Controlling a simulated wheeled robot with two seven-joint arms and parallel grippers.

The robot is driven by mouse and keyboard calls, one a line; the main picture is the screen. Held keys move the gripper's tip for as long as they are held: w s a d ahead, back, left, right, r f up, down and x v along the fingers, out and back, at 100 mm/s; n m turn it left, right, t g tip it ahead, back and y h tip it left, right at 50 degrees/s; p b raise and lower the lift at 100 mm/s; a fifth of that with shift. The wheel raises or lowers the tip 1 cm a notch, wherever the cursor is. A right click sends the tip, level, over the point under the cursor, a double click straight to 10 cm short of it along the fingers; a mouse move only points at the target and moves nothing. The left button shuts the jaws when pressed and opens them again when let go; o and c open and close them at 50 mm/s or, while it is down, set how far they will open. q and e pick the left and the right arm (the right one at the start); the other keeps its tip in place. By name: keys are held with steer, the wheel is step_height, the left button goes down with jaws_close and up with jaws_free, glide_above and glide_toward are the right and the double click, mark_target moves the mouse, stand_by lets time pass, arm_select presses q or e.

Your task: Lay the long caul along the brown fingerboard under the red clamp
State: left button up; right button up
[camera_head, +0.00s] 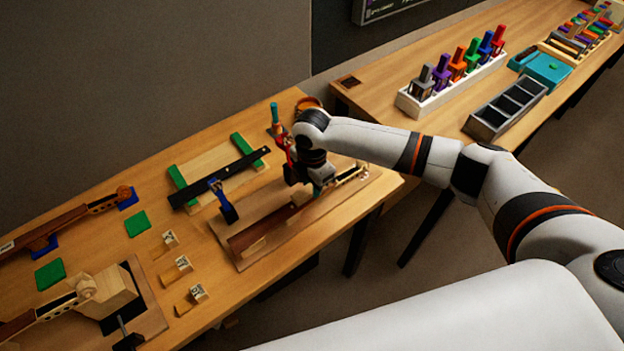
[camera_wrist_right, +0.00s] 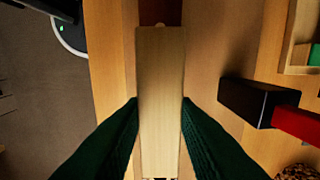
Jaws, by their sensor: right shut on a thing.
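My right gripper (camera_head: 312,180) is over the right part of the low wooden work board. In the right wrist view its two green fingers (camera_wrist_right: 160,108) are shut on a long pale wooden caul (camera_wrist_right: 160,75), one on each side. The brown fingerboard (camera_head: 243,239) lies along the work board; a dark brown strip also shows beyond the caul's far end in the wrist view (camera_wrist_right: 160,10). I cannot tell whether the caul touches it. The red clamp (camera_head: 283,146) stands just behind the gripper, partly hidden; a red bar with a black block shows in the wrist view (camera_wrist_right: 298,122). My left gripper is out of view.
A blue clamp (camera_head: 224,204) and a black bar across green strips (camera_head: 237,143) lie behind. Several small labelled blocks (camera_head: 177,269) are at left. A white rack of coloured clamps (camera_head: 410,101) stands on the far table.

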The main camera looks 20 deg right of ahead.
steer(key=shift+f, duration=0.3)
steer(key=o, duration=1.1)
steer(key=shift+c, duration=0.2)
steer(key=shift+r, duration=0.1)
step_height(320, 180, up, 12)
steer(key=b, duration=0.2)
